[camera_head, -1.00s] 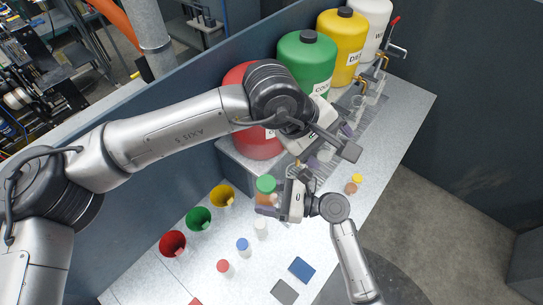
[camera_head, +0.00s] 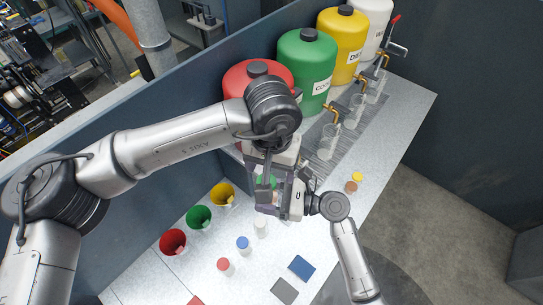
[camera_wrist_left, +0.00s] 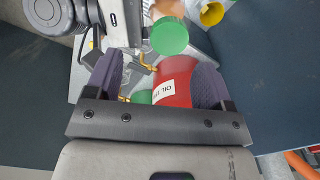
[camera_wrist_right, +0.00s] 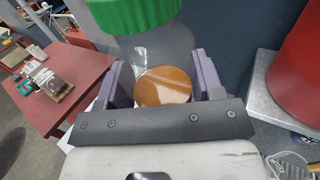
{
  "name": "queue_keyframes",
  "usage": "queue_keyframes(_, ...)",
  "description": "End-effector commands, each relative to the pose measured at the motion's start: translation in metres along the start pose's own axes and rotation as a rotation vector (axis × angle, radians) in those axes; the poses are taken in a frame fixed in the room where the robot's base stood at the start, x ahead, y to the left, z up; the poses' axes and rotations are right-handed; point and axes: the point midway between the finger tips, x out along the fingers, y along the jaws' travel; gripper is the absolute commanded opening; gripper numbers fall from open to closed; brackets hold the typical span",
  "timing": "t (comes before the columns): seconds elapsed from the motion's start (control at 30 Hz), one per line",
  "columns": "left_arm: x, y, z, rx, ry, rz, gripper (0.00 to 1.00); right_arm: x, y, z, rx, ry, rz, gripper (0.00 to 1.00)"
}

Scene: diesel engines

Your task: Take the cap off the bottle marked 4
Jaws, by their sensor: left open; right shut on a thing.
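A bottle with a green cap (camera_wrist_right: 135,14) is held in my right gripper (camera_wrist_right: 165,78). The bottle's clear body (camera_wrist_right: 150,48) has amber content (camera_wrist_right: 163,86); no number is readable on it. In the head view the green cap (camera_head: 266,182) is partly covered by my left gripper (camera_head: 268,188). In the left wrist view the green cap (camera_wrist_left: 168,36) lies just beyond the open fingertips (camera_wrist_left: 155,70), not between the pads. Whether the fingers touch the cap cannot be told.
Red (camera_head: 240,80), green (camera_head: 307,62), yellow (camera_head: 342,45) and white (camera_head: 370,20) drums with taps stand behind. Red (camera_head: 173,242), green (camera_head: 199,218) and yellow (camera_head: 222,195) cups stand at left. Small bottles (camera_head: 243,244) and flat pads (camera_head: 302,269) occupy the bench front.

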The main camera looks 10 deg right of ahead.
Motion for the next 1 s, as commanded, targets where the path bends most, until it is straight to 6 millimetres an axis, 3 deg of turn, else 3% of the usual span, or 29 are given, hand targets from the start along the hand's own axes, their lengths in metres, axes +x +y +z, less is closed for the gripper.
queue_keyframes(0.33,0.04,0.0,0.0,-0.002,-0.001,0.001,0.75,0.0,0.0,0.001,0.0,-0.001,0.0,0.0)
queue_keyframes(0.8,0.05,0.0,0.0,-0.003,-0.002,0.001,0.75,0.001,0.0,0.004,-0.005,-0.009,0.001,0.0)
queue_keyframes(1.0,0.049,0.001,0.0,-0.001,0.0,0.003,0.58,0.001,0.0,0.002,-0.002,-0.005,0.001,0.0)
